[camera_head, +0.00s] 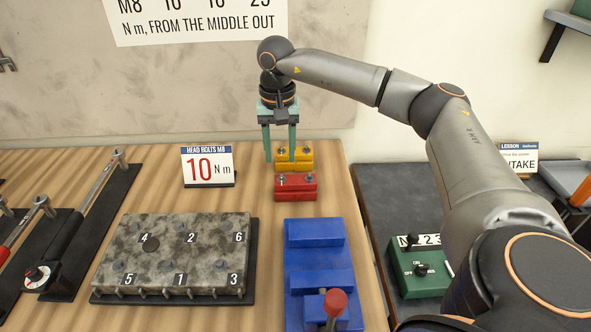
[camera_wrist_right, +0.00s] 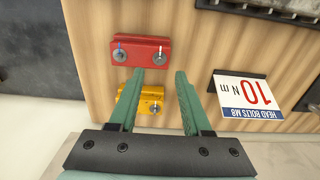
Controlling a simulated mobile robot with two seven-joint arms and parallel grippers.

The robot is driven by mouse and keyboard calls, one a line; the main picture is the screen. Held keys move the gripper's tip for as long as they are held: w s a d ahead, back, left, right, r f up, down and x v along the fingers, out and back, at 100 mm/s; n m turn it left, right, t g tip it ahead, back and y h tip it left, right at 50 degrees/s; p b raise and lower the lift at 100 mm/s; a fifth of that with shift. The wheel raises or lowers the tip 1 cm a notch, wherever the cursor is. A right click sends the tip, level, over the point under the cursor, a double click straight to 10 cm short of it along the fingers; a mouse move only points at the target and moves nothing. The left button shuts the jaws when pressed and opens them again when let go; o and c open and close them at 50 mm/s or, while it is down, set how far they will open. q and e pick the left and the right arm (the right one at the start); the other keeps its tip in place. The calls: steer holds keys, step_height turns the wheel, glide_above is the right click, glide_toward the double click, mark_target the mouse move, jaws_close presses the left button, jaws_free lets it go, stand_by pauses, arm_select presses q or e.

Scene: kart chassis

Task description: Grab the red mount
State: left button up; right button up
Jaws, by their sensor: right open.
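The red mount (camera_head: 297,187) is a small red block with two bolt heads on top. It sits on the wooden table in front of a yellow block (camera_head: 303,160). My right gripper (camera_head: 279,153) points down above the table behind the red mount, near the yellow block. In the right wrist view the gripper (camera_wrist_right: 157,72) has its green fingers apart and empty. There the red mount (camera_wrist_right: 140,44) lies just beyond the fingertips, and the yellow block (camera_wrist_right: 151,103) shows between the fingers. My left gripper is not in view.
A "10 Nm" sign (camera_head: 208,168) stands left of the blocks. A numbered grey engine head (camera_head: 170,285) lies at front left. A blue fixture (camera_head: 316,233) with a red-knobbed lever stands in front of the red mount. Torque wrenches (camera_head: 75,222) lie at far left.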

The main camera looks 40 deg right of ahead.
mark_target(296, 187)
steer(key=shift+s+f+p, duration=0.1)
steer(key=shift+f+p, duration=0.35)
steer(key=shift+f, duration=2.25)
jaws_close()
steer(key=shift+r, duration=0.15)
